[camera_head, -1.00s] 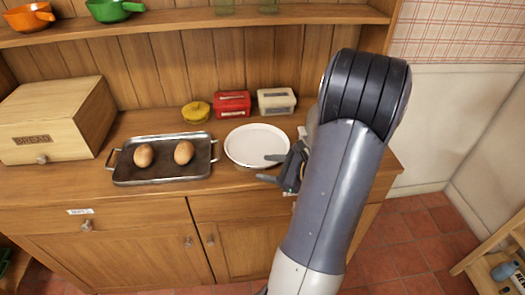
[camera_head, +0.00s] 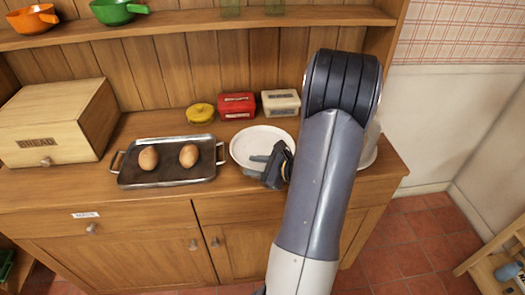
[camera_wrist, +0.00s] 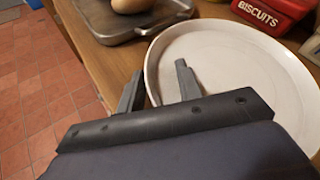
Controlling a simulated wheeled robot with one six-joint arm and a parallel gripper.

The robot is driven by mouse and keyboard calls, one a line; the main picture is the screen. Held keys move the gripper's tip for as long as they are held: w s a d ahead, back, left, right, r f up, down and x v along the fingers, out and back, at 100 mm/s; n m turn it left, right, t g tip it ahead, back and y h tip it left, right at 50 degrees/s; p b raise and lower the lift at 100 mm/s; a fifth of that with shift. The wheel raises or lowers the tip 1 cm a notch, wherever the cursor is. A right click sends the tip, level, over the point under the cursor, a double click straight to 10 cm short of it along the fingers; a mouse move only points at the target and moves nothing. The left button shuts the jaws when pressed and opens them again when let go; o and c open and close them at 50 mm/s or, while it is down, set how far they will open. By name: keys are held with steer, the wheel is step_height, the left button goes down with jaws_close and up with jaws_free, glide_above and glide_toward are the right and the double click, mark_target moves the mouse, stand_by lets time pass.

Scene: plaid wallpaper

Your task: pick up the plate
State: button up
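The white round plate (camera_head: 256,139) lies on the wooden counter, right of the metal tray. My gripper (camera_head: 256,165) is at the plate's front right side in the head view, and my arm stands to its right. In the wrist view, the plate (camera_wrist: 235,65) fills the right side. My gripper (camera_wrist: 158,82) is open there, with its fingers apart. One finger shows outside the near rim and the other over the plate's inside. I cannot tell whether either finger touches the rim.
A metal tray (camera_head: 133,178) with two brown potatoes or eggs stands left of the plate. A yellow pot (camera_head: 200,113), red tin (camera_head: 237,105) and cream tin (camera_head: 281,102) stand behind. A bread box (camera_head: 52,120) is at left. A white item (camera_head: 370,152) is partly hidden behind my arm.

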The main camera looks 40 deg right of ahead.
steer(key=shift+s, duration=0.1)
jaws_close()
stand_by(0.6)
